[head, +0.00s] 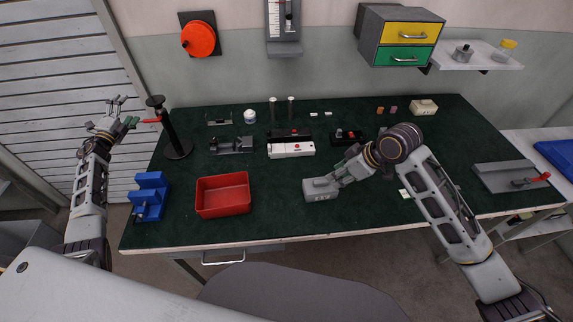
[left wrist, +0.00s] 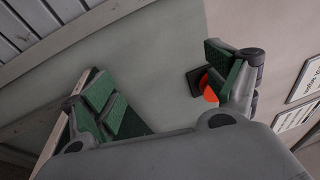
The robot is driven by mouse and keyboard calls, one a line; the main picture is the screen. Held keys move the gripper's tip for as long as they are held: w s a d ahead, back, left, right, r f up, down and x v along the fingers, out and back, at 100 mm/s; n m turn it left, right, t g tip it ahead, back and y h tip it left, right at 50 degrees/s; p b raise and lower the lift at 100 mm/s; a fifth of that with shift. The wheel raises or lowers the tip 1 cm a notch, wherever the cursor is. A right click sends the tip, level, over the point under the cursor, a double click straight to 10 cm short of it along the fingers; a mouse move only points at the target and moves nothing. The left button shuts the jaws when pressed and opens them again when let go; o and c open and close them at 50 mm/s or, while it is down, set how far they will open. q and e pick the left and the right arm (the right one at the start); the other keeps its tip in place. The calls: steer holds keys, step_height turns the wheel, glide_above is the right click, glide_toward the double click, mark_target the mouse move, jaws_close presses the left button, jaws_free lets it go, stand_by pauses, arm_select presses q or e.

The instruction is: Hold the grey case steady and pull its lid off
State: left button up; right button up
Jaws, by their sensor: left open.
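The grey case (head: 320,190) sits on the green table mat near the front edge, right of the red bin. My right gripper (head: 336,180) is at the case's upper right side, its fingers close against it. Whether the fingers are closed on the case is hard to make out at this size. The lid cannot be told apart from the case body. My left gripper (head: 117,104) is raised beyond the table's left end, far from the case. It is open and empty, and its spread fingers also show in the left wrist view (left wrist: 175,95).
A red bin (head: 223,212) and a blue vise (head: 150,195) stand left of the case. A black stand with a red handle (head: 177,148) is at the left edge. Small fixtures line the back. A grey plate with a red lever (head: 505,177) lies at right. The mat between bin and case is clear.

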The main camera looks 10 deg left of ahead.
arm_select(q)
steer(key=w+d+r+m+h, duration=0.3)
steer(key=d+r+m+h, duration=0.25)
steer(key=d+r, duration=0.3)
steer(key=w+d+r+m+h, duration=0.35)
steer(key=d+r+m, duration=0.3)
steer(key=r, duration=0.25)
steer(key=d+r+m+g+h, duration=0.2)
steer(key=d+m+g, duration=0.15)
steer(key=d, duration=0.45)
steer(key=d+r+m+g+h, duration=0.2)
steer(key=d+r+m, duration=0.15)
steer(key=d, duration=0.35)
steer(key=s+d+f+m+g, duration=0.2)
steer(key=d+f, duration=0.2)
steer(key=d, duration=0.3)
steer(key=s+d+f+m+g+y, duration=0.1)
steer(key=d+f+m+g, duration=0.25)
steer(key=d, duration=0.45)
steer(key=s+d+f+m+g, duration=0.2)
steer(key=d+f, duration=0.2)
steer(key=d, duration=0.3)
steer(key=s+d+f+m+g+y, duration=0.4)
steer(key=s+d+f+m+y, duration=0.1)
steer(key=s+d+f, duration=0.8)
steer(key=shift+s+d, duration=0.6)
steer(key=shift+d, duration=0.35)
